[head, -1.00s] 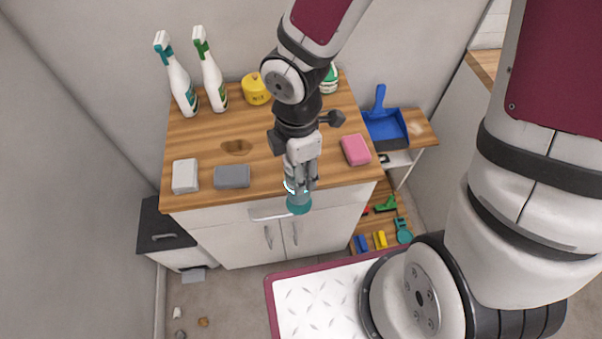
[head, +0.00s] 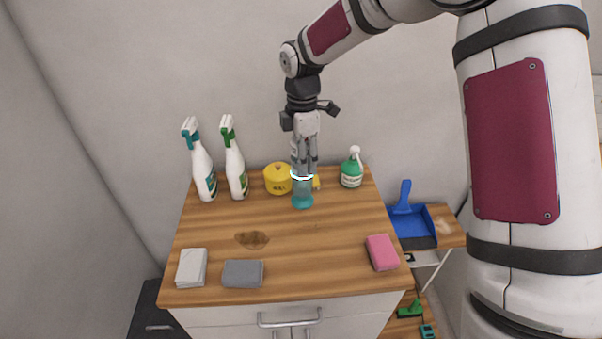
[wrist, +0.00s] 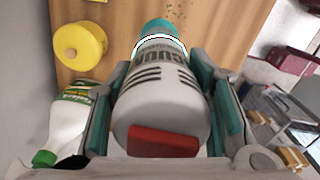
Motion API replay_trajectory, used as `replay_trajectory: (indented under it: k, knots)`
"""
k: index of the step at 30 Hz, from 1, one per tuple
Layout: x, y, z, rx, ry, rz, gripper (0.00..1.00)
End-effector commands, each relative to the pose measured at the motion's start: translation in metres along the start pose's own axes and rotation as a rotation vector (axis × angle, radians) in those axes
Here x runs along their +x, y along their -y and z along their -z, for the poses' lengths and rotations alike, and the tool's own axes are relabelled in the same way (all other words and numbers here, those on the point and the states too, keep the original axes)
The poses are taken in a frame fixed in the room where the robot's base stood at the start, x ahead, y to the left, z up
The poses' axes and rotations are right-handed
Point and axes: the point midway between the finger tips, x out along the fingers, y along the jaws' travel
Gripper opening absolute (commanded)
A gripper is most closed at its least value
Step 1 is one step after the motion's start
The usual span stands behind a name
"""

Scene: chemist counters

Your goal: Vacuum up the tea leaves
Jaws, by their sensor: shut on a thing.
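My gripper (head: 303,165) is shut on a handheld vacuum (wrist: 162,85), grey-white with a red part at the near end and a teal nozzle with a lit white ring. In the head view the vacuum (head: 302,195) hangs nozzle-down over the back middle of the wooden counter (head: 330,265). I cannot tell whether the nozzle touches the wood. Small dark specks, seemingly the tea leaves (wrist: 177,10), lie on the wood just beyond the nozzle in the wrist view. They are hardly visible in the head view.
Two white spray bottles (head: 236,170) stand at back left. A brown stain (head: 252,240), grey cloth (head: 243,273), white block (head: 191,267) and pink sponge (head: 382,252) lie farther forward.

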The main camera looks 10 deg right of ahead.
Motion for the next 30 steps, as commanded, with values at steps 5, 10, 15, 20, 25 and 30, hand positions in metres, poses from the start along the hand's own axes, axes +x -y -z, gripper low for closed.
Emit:
replay_trajectory:
  k: [5, 10, 15, 20, 25, 30]
  knots:
    - [0.01, -0.002, 0.0, 0.0, -0.001, 0.0, 0.18]
    - [0.028, -0.002, 0.0, -0.001, -0.001, 0.001, 0.18]
    - [0.048, -0.002, 0.0, -0.002, -0.001, 0.001, 0.18]
    - [0.062, -0.003, 0.0, 0.0, -0.001, -0.001, 0.18]
    - [0.07, -0.002, 0.0, 0.0, -0.001, -0.002, 0.18]
    - [0.072, -0.002, 0.0, 0.0, -0.001, -0.002, 0.18]
